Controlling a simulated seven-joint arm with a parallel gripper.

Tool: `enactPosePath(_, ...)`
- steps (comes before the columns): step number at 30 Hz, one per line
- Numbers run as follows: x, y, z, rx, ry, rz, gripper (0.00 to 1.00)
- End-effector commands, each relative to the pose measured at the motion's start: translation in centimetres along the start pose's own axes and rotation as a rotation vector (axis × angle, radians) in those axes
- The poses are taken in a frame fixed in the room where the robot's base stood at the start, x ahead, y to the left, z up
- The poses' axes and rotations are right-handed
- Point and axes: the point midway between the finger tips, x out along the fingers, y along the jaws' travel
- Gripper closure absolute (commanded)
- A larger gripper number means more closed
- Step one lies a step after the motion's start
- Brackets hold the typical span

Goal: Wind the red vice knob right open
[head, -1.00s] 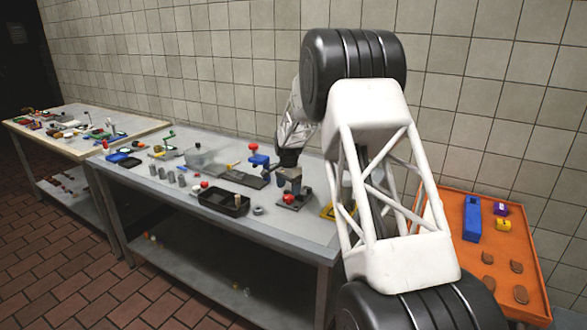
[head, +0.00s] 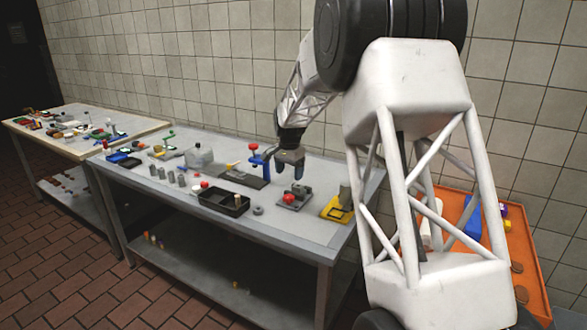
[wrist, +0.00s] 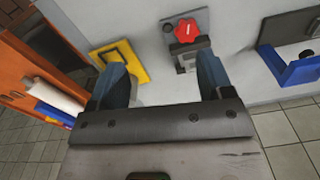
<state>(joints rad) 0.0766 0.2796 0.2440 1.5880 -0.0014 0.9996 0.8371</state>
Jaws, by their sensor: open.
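The red knob (head: 289,198) sits on the grey vice (head: 301,191), near the front right of the metal table. In the wrist view the red star-shaped knob (wrist: 189,29) shows on top of the vice (wrist: 186,57), which is on a dark base plate. I cannot tell how far the vice is open. My gripper (head: 289,157) is above and behind the vice in the head view. In the wrist view my gripper (wrist: 162,62) has its two blue-grey fingers wide apart with nothing between them. The knob is beyond the fingertips, nearer the right finger, apart from them.
A yellow-based fixture (head: 338,209) stands right of the vice. A blue stand with a red top (head: 256,156) and a dark plate (head: 243,179) are to the left. A black tray (head: 222,201) is at the front.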

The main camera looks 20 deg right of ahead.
Motion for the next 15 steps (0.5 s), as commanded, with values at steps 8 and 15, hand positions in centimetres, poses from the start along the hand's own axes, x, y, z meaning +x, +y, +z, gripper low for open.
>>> enactPosePath(8, -2.4, 2.0, 2.2, -0.05, 0.009, -0.009, 0.27)
enactPosePath(15, -4.1, 3.8, 4.2, -0.094, 0.015, -0.015, 0.27)
